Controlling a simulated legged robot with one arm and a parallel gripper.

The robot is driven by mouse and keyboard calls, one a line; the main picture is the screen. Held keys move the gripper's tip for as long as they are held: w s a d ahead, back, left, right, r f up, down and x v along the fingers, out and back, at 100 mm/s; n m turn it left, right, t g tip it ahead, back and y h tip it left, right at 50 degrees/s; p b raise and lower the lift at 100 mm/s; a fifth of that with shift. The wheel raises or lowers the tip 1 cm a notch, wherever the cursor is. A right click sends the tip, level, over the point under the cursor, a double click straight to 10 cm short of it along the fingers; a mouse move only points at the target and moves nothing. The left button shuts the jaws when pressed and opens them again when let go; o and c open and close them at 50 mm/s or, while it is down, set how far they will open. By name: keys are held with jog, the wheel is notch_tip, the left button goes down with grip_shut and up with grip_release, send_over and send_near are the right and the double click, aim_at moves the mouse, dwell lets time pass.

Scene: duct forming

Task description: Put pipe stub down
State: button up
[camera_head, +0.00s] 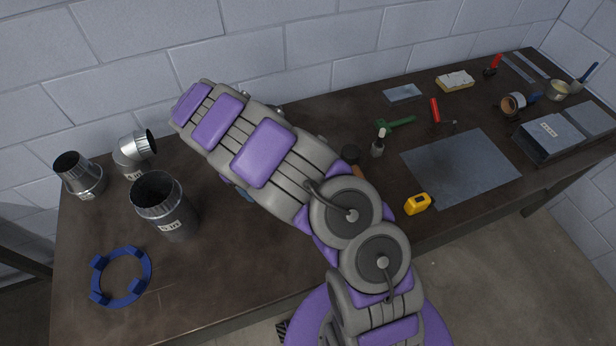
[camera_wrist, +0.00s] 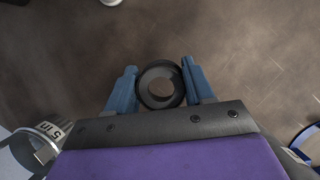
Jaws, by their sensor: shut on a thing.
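In the wrist view, my gripper (camera_wrist: 160,88) has its two blue fingers on either side of a dark round pipe stub (camera_wrist: 147,99). The fingers are shut on it, and I look down into its open end. Bare brown tabletop lies around it in that view; I cannot tell whether the stub touches the table. In the head view, my arm hides the stub, and only a bit of a blue finger (camera_head: 243,193) shows below the arm, over the left half of the workbench (camera_head: 215,290).
Left of my arm stand a large metal duct (camera_head: 165,212), a reducer (camera_head: 80,176) and an elbow (camera_head: 135,152). A blue ring (camera_head: 98,290) lies near the front left. A sheet (camera_head: 460,165), a yellow tape measure (camera_head: 417,204) and several tools lie to the right.

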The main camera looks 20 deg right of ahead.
jog(key=shift+d+f, duration=0.3)
jog(key=shift+f, duration=0.15)
jog(key=f, duration=0.5)
jog(key=shift+d+f+b, duration=0.2)
jog(key=shift+d+b, duration=0.05)
jog(key=shift+b, duration=0.05)
jog(key=shift+a+f, duration=0.15)
jog(key=shift+f, duration=0.85)
jog(key=shift+a+f, duration=0.15)
jog(key=shift+f, duration=0.8)
jog(key=shift+d+r, duration=0.1)
jog(key=shift+d, duration=0.05)
jog(key=o, duration=1.1)
jog(key=shift+c, duration=0.2)
